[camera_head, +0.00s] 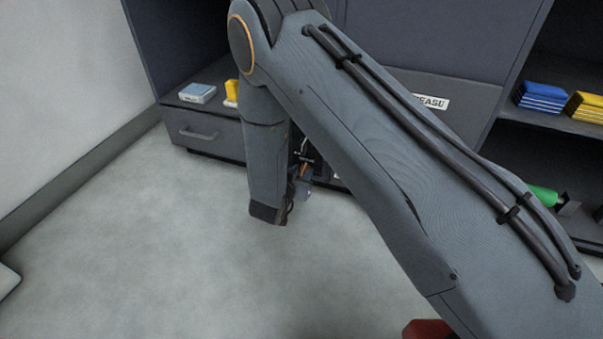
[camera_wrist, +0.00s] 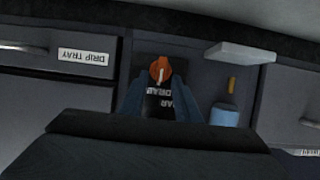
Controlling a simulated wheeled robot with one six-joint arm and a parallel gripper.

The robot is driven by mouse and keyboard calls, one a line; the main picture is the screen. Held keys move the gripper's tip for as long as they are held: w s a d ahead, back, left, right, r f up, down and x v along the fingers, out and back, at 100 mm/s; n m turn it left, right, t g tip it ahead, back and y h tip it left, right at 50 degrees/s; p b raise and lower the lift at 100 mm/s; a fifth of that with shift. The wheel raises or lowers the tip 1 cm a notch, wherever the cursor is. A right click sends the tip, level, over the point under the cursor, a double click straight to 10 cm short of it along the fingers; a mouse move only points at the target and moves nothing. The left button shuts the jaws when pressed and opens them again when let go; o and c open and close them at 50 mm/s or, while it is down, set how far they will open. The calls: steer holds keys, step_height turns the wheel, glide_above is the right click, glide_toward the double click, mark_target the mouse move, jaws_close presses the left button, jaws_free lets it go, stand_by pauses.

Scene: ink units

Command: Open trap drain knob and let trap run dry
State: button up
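The orange drain knob (camera_wrist: 160,69) with a pale pointer line shows in the wrist view, in a dark recess of the cabinet. A label (camera_wrist: 158,104) below it appears upside down and seems to read trap drain. My gripper (camera_wrist: 160,82) has its two blue-grey fingers apart, one on each side of the knob and label. I cannot tell whether the fingers touch the knob. In the head view my arm hides most of this area; a small orange patch (camera_head: 304,171) shows beside my wrist. The trap's contents are not visible.
A panel labelled drip tray (camera_wrist: 86,57) is left in the wrist view; a white slab (camera_wrist: 240,53) and a blue cylinder (camera_wrist: 224,115) are right. The head view shows a drawer (camera_head: 205,134), shelf boxes (camera_head: 543,97), a green object (camera_head: 543,195) and open floor (camera_head: 150,250).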

jaws_close()
steer(key=shift+d+p, duration=0.1)
steer(key=shift+p, duration=0.3)
steer(key=m+p, duration=0.1)
steer(key=m+y+p, duration=0.1)
steer(key=p, duration=0.1)
steer(key=shift+s+d, duration=0.2)
steer(key=shift+d, duration=0.15)
steer(key=m+p, duration=0.1)
steer(key=m+t+y+p, duration=0.1)
steer(key=p, duration=0.1)
steer(key=m+y+p, duration=0.1)
steer(key=shift+s+d+f, duration=0.15)
steer(key=shift+d+f, duration=0.1)
steer(key=shift+d, duration=0.15)
steer(key=m+t+y+p, duration=0.1)
steer(key=m, duration=0.1)
steer(key=f+m+t+p, duration=0.1)
steer(key=m+p, duration=0.1)
steer(key=m, duration=0.1)
steer(key=f+m+t+y+p, duration=0.1)
steer(key=m+t+p, duration=0.1)
steer(key=m, duration=0.1)
steer(key=shift+d+y, duration=0.3)
steer(key=shift+d, duration=0.1)
steer(key=shift+f+m, duration=0.1)
steer(key=shift+m, duration=0.2)
jaws_free()
